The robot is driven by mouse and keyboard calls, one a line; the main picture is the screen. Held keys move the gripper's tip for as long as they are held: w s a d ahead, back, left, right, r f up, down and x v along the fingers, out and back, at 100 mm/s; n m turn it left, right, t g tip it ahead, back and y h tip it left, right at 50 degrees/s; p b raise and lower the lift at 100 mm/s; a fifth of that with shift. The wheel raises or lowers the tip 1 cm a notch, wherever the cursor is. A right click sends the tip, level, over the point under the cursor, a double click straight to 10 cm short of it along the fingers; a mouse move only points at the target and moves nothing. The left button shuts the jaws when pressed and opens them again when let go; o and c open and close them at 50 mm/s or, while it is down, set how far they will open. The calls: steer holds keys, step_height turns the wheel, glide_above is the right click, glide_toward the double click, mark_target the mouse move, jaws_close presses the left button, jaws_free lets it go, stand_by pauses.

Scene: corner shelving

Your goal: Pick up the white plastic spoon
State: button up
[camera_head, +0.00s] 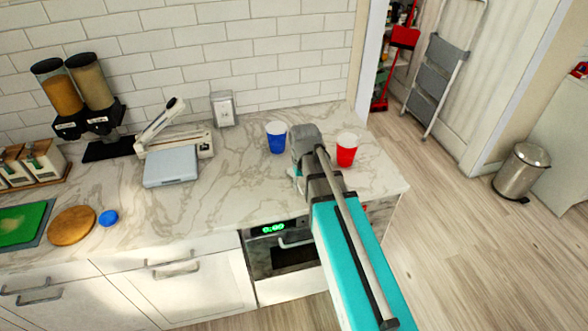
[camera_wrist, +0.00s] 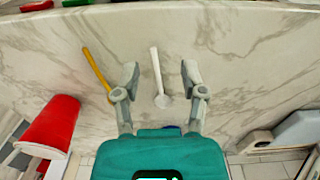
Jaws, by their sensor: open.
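The white plastic spoon (camera_wrist: 157,76) lies on the marble counter in the wrist view, its bowl toward my gripper and its handle pointing up the picture. My gripper (camera_wrist: 159,76) is open, with one finger on each side of the spoon and a gap to it on both sides. I cannot tell how high the fingers are above the counter. In the head view my arm (camera_head: 340,210) reaches over the counter and hides the spoon and the fingers.
A yellow stick-like utensil (camera_wrist: 97,70) lies just left of the left finger. A red cup (camera_head: 347,150) and a blue cup (camera_head: 276,137) stand on the counter (camera_head: 235,180) on either side of my arm. The red cup is also in the wrist view (camera_wrist: 52,124).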

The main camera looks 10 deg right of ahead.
steer(key=w+r+p, duration=0.5)
steer(key=w+r, duration=0.1)
steer(key=w, duration=0.1)
steer(key=shift+w+a+r+n, duration=0.2)
steer(key=shift+a+r+n, duration=0.2)
steer(key=shift+a, duration=0.05)
steer(key=shift+f, duration=0.15)
steer(key=b, duration=0.8)
glide_above(298, 182)
steer(key=a, duration=0.1)
steer(key=f, duration=0.8)
steer(key=shift+s+f, duration=0.2)
steer(key=shift+s, duration=0.15)
steer(key=shift+f+b, duration=0.15)
steer(key=shift+b, duration=0.15)
steer(key=f+b, duration=0.3)
steer(key=shift+d, duration=0.4)
steer(key=shift+f+b, duration=0.95)
jaws_close()
